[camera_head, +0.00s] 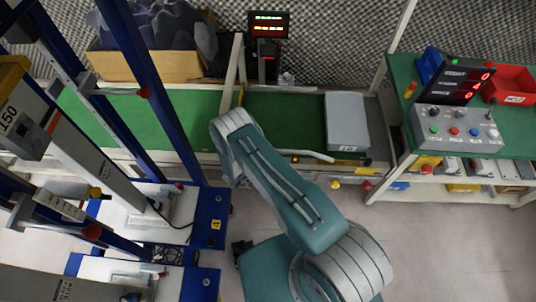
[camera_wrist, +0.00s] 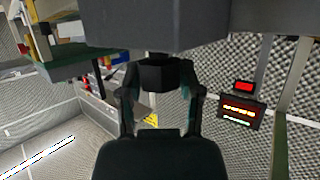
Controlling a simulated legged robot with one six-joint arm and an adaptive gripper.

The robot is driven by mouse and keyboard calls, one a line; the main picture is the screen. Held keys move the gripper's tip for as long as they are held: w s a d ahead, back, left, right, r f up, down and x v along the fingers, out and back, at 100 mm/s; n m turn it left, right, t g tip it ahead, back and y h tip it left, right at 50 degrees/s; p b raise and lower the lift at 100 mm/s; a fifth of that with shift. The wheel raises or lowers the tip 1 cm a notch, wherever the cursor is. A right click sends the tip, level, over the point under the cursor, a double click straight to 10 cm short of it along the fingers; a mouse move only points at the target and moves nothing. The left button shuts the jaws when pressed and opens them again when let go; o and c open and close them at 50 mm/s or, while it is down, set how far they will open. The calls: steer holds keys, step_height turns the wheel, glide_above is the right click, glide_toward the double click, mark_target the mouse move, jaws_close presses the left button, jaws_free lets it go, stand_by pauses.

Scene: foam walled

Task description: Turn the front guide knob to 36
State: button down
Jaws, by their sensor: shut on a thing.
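My gripper (camera_wrist: 157,92) shows in the wrist view with one finger on each side of a dark knob (camera_wrist: 155,73). It is shut on this knob, which sits directly below a large grey block (camera_wrist: 157,22). The knob's marking and setting cannot be read. In the head view my gripper and the held knob are hidden by my arm, which reaches to the front side of the green conveyor (camera_head: 185,120). A small display (camera_head: 268,25) with coloured lines stands behind the conveyor. It also shows in the wrist view (camera_wrist: 239,112), too blurred to read.
A grey case (camera_head: 346,121) lies on the right of the belt. A pale guide rail (camera_head: 310,154) runs along its front. A control panel (camera_head: 455,125) and red bin (camera_head: 512,86) stand at right. Blue-framed machines (camera_head: 208,218) crowd the left. The floor at lower right is clear.

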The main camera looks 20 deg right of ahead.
steer(key=shift+w+a+m+g+h, duration=0.15)
steer(key=shift+m+g+h, duration=0.15)
steer(key=shift+m+g, duration=0.3)
steer(key=shift+c, duration=1.3)
jaws_free()
steer(key=v, duration=1.2)
steer(key=shift+f, duration=0.15)
